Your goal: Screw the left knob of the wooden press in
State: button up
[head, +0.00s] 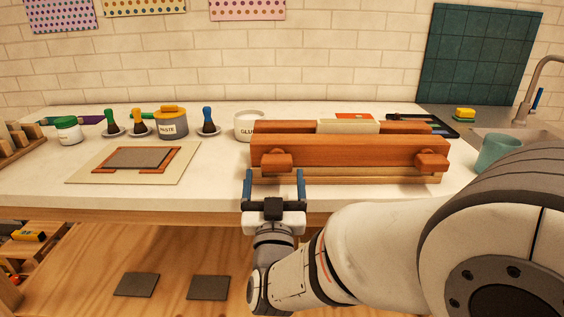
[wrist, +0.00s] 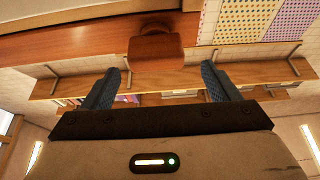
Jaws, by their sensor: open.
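The wooden press (head: 350,150) lies on the white worktop, right of the middle in the head view. Its left knob (head: 276,163) and right knob (head: 432,162) stick out from the reddish front bar. My gripper (head: 274,178) is open and empty just in front of the left knob, with one blue finger to each side and a little below it. In the wrist view the left knob (wrist: 156,50) shows ahead and between the open fingers (wrist: 160,85), apart from both. The knob's shaft is mostly hidden behind its head.
A glue pot (head: 247,126), a paste tub (head: 172,122) and several brushes stand left of the press. A board with a grey sheet (head: 137,159) lies at the left front. A teal cup (head: 497,153) stands right of the press, close to my arm.

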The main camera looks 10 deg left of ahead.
aim_at(277, 168)
jog(key=x, duration=0.5)
jog(key=shift+w+d, duration=0.15)
jog(key=shift+d, duration=0.05)
